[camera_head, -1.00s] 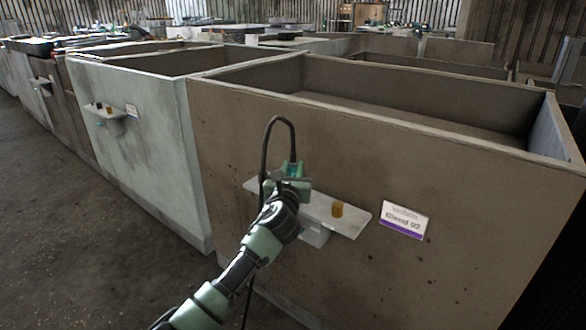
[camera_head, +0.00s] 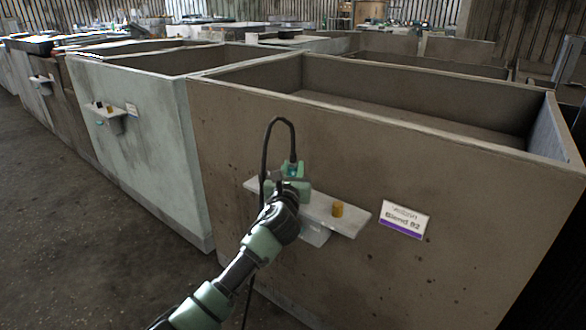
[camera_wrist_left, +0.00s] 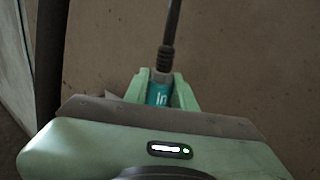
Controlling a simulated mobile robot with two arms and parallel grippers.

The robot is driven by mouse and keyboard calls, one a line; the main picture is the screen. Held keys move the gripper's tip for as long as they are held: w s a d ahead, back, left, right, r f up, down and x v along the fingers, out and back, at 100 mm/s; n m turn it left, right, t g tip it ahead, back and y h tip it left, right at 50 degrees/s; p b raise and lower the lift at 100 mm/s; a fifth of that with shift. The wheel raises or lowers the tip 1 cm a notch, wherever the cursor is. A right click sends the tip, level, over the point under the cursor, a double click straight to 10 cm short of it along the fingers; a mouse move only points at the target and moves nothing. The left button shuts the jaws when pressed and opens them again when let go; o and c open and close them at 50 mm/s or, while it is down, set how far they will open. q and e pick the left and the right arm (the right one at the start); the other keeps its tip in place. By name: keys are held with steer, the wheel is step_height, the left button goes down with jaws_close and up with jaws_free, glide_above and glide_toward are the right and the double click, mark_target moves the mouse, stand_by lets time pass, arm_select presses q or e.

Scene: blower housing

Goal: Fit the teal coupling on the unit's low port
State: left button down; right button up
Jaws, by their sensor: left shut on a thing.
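My left gripper (camera_head: 293,178) is shut on the teal coupling (camera_wrist_left: 157,96), which shows between the two green fingers in the left wrist view. A dark hose rises from the coupling and loops over to the left in the head view. The gripper is at the left part of a pale shelf (camera_head: 322,208) on the front of the brown unit (camera_head: 330,135). Whether the coupling touches the shelf or the unit, I cannot tell. No low port can be made out; my gripper and arm cover part of the shelf. My right gripper is not in view.
A white and purple label plate (camera_head: 404,219) is on the unit's front. A pale green unit (camera_head: 145,140) with a similar small shelf stands to the left. The floor (camera_head: 90,230) at left is clear.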

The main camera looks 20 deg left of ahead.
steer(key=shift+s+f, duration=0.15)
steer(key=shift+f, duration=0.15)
arm_select(q)
steer(key=shift+f, duration=0.2)
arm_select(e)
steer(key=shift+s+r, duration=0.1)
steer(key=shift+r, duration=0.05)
arm_select(q)
steer(key=shift+f, duration=0.25)
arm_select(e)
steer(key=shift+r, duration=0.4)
arm_select(q)
steer(key=shift+f, duration=0.25)
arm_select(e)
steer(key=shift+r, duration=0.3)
arm_select(q)
steer(key=shift+f+b, duration=0.35)
steer(key=shift+b, duration=0.05)
steer(key=shift+f, duration=0.4)
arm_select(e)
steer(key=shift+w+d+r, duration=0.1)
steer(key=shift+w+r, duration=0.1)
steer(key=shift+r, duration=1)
